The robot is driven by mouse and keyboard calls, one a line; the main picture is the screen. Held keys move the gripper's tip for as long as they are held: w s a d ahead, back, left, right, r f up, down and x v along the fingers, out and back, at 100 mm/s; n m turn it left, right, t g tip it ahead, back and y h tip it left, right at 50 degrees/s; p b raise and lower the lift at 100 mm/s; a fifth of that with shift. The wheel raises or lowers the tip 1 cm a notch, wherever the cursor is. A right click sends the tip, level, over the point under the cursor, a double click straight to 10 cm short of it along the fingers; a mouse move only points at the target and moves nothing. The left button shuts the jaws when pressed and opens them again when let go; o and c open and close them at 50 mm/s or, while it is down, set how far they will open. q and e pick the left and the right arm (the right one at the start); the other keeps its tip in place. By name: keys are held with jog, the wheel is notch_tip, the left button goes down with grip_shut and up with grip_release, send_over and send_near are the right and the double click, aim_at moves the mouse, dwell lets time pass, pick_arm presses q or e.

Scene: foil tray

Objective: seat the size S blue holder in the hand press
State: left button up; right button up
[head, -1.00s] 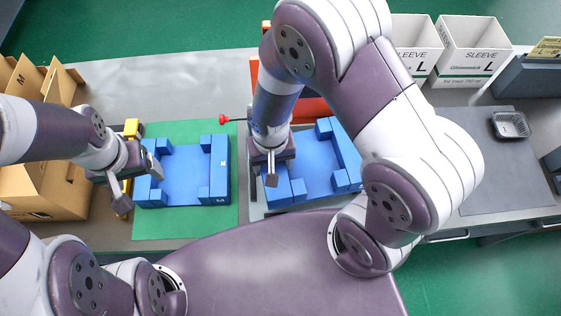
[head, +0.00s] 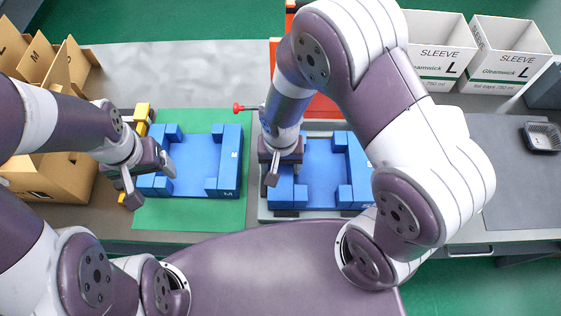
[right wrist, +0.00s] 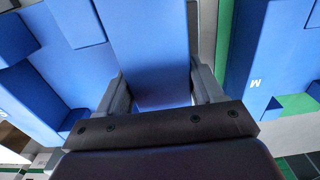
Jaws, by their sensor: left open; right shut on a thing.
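A blue holder (head: 325,163) with raised corner blocks is over the grey bed (head: 264,206) of the hand press, roughly square to it; its size mark is too small to read. My right gripper (head: 272,172) is shut on its left wall, which also shows between the fingers in the right wrist view (right wrist: 150,50). I cannot tell whether the holder rests fully down. The press's red frame (head: 318,106) is behind, partly hidden by my right arm. A second blue holder (head: 195,160), marked M, lies on the green mat (head: 190,212). My left gripper (head: 148,181) is open at its left end.
Brown cartons (head: 55,170) stand at the left, with a yellow object (head: 142,117) beside them. A red knob (head: 238,108) sticks out left of the press. White sleeve boxes (head: 435,55) and a foil tray (head: 543,136) are at the right. The grey bench behind the mat is clear.

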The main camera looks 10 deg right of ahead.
jog(key=shift+a, duration=0.1)
jog(key=o, duration=1.7)
jog(key=shift+c, duration=0.2)
notch_tip(320, 180, up, 13)
jog(key=shift+f, duration=0.2)
jog(key=s+d+n+t, duration=0.1)
jog(key=d+n, duration=0.2)
jog(key=d, duration=0.6)
jog(key=shift+s+d+f, duration=0.15)
jog(key=shift+s+d, duration=0.2)
jog(key=shift+d, duration=0.05)
